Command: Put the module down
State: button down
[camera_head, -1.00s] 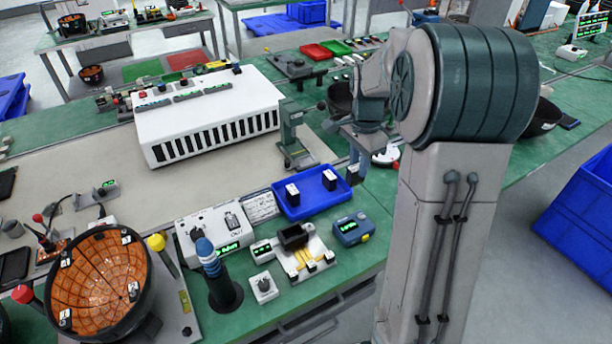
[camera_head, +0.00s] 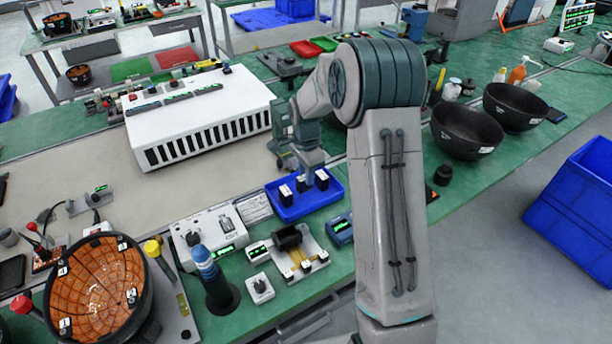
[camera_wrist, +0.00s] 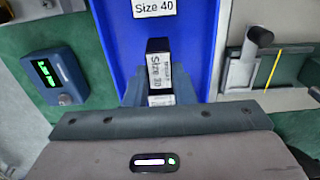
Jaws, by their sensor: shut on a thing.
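My gripper (camera_head: 303,170) is shut on a small black module with a white label (camera_head: 301,184). In the wrist view the held module (camera_wrist: 159,62) reads "Size 30" and stands between the two fingers (camera_wrist: 160,92). It is over the blue tray (camera_head: 290,214), whose blue floor also shows in the wrist view (camera_wrist: 112,40). In the head view it is between two similar modules in the tray, one on the left (camera_head: 285,193) and one on the right (camera_head: 321,179). I cannot tell whether it touches the tray floor.
A blue meter (camera_head: 340,228) stands right of the tray. In front is a fixture with a black block and yellow strips (camera_head: 300,255). A white control box (camera_head: 210,236) is to the left, and a large white slotted unit (camera_head: 200,115) behind. Black bowls (camera_head: 466,132) stand farther right.

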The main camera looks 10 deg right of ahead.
jog(key=shift+f, duration=0.95)
jog(key=shift+f, duration=0.2)
jog(key=c, duration=1.2)
grip_release()
jog(key=shift+r, duration=0.1)
notch_tip(320, 180, up, 12)
jog(key=s+r+n+t, duration=0.1)
jog(key=s+r+n, duration=0.3)
jog(key=s, duration=0.3)
jog(key=s+r+n+t, duration=0.1)
jog(key=s+r+n, duration=0.2)
jog(key=s, duration=0.4)
jog(key=s+f+n+t, duration=0.1)
jog(key=s+n, duration=0.6)
jog(key=s, duration=0.8)
jog(key=shift+f+b, duration=0.2)
jog(key=shift+b, duration=0.2)
